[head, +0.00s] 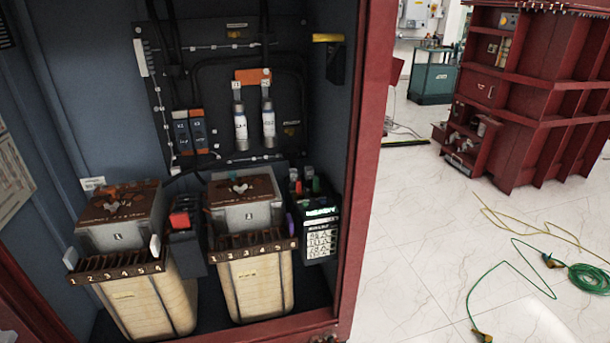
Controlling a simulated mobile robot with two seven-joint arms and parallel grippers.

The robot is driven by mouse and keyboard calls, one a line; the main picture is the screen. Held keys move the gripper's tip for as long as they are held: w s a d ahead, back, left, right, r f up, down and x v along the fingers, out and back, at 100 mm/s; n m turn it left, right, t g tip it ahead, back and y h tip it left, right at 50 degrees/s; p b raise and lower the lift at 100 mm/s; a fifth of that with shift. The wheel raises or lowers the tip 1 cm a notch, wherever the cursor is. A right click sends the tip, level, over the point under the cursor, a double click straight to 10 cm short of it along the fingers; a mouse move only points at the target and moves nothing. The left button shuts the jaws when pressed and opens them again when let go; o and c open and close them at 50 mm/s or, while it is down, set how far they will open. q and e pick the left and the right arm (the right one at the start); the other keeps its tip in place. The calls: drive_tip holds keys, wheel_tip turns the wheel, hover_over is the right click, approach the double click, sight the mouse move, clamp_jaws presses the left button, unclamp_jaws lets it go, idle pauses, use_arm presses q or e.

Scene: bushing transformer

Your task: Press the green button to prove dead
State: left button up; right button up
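A dark boxy device (318,232) stands inside the red cabinet at the lower right, beside the right-hand transformer block. It has a lit greenish display strip (320,212) and a pale panel of small symbols below it. Small red, green and dark parts sit on its top, one of them green (316,185). I cannot tell which part, if any, is the green button. Neither of my grippers shows in the head view.
Two transformer blocks (140,300) (257,292) with numbered terminals stand on the cabinet floor. The red cabinet frame (368,150) edges the opening on the right. A green cable (588,279) lies on the white floor. Another red cabinet (535,110) stands behind.

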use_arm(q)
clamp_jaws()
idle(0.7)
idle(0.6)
